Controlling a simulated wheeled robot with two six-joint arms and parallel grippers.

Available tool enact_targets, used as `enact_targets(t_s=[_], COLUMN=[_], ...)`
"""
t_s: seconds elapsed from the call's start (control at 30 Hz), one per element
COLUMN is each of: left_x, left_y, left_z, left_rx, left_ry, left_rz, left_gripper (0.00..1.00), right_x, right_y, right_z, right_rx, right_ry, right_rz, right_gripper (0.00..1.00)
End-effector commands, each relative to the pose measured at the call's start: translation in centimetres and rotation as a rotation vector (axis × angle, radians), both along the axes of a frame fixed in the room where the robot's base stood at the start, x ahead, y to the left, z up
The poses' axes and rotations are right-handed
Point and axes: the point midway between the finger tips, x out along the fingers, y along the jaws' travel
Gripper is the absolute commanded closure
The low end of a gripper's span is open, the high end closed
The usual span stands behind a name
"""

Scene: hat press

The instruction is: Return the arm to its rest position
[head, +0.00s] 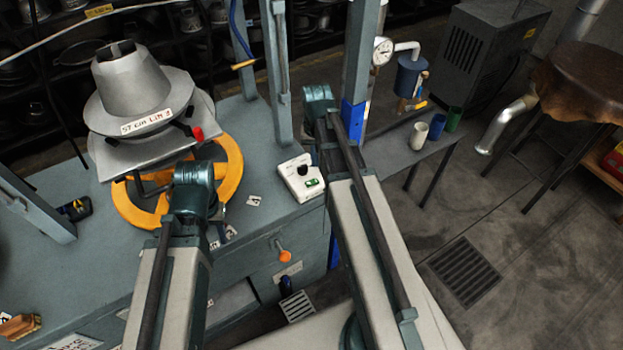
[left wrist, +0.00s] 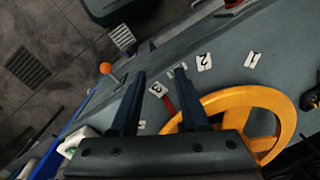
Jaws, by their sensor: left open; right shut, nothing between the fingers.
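My left arm (head: 170,285) reaches up from the bottom of the head view, with its teal joint in front of the orange wheel (head: 232,165). In the left wrist view, my left gripper (left wrist: 160,76) has its two dark fingers spread apart, with nothing held between them.
A grey hat press (head: 140,85) stands on the bench by the wheel. A white control box (head: 300,178) sits near the bench's right edge. An orange knob (head: 285,256) sticks out of the front. Cups (head: 418,136) stand on a side table.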

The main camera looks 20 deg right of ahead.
Motion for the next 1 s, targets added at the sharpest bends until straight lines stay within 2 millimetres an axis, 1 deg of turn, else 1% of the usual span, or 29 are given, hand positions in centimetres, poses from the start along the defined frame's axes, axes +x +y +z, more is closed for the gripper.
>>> enact_targets(t_s=[0.23, 0.27, 0.33, 0.37, 0.47, 0.5, 0.57, 0.6, 0.7, 0.8, 0.83, 0.9, 1.0], left_x=[0.0, 0.0, 0.0, 0.0, 0.0, 0.0, 0.0, 0.0, 0.0, 0.0, 0.0, 0.0, 0.0], left_y=[0.0, 0.0, 0.0, 0.0, 0.0, 0.0, 0.0, 0.0, 0.0, 0.0, 0.0, 0.0, 0.0], left_z=[0.0, 0.0, 0.0, 0.0, 0.0, 0.0, 0.0, 0.0, 0.0, 0.0, 0.0, 0.0, 0.0], left_rx=[0.000, 0.000, 0.000, 0.000, 0.000, 0.000, 0.000, 0.000, 0.000, 0.000, 0.000, 0.000, 0.000], left_ry=[0.000, 0.000, 0.000, 0.000, 0.000, 0.000, 0.000, 0.000, 0.000, 0.000, 0.000, 0.000, 0.000], left_rz=[0.000, 0.000, 0.000, 0.000, 0.000, 0.000, 0.000, 0.000, 0.000, 0.000, 0.000, 0.000, 0.000], left_gripper=[0.55, 0.55, 0.55, 0.55, 0.55, 0.55, 0.55, 0.55, 0.55, 0.55, 0.55, 0.55, 0.55], right_x=[0.0, -0.1, -0.5, -0.8, -2.4, -3.3, -4.7, -5.7, -8.2, -10.3, -10.9, -11.8, -12.7], right_y=[0.0, 0.2, 1.3, 2.1, 6.0, 7.9, 10.6, 12.2, 15.7, 18.3, 18.8, 19.8, 20.7], right_z=[0.0, 0.0, 0.0, 0.0, 0.0, 0.0, 0.0, 0.0, 0.1, 0.1, 0.1, 0.1, 0.1], right_rx=[0.000, -0.001, -0.003, -0.005, -0.016, -0.024, -0.035, -0.043, -0.061, -0.076, -0.080, -0.087, -0.094], right_ry=[0.000, 0.000, 0.003, 0.005, 0.015, 0.021, 0.027, 0.033, 0.044, 0.052, 0.054, 0.058, 0.061], right_rz=[0.001, 0.005, 0.032, 0.053, 0.160, 0.215, 0.301, 0.356, 0.484, 0.588, 0.613, 0.661, 0.702], right_gripper=[1.00, 1.00, 1.00, 1.00, 1.00, 1.00, 1.00, 1.00, 1.00, 1.00, 1.00, 1.00, 1.00])
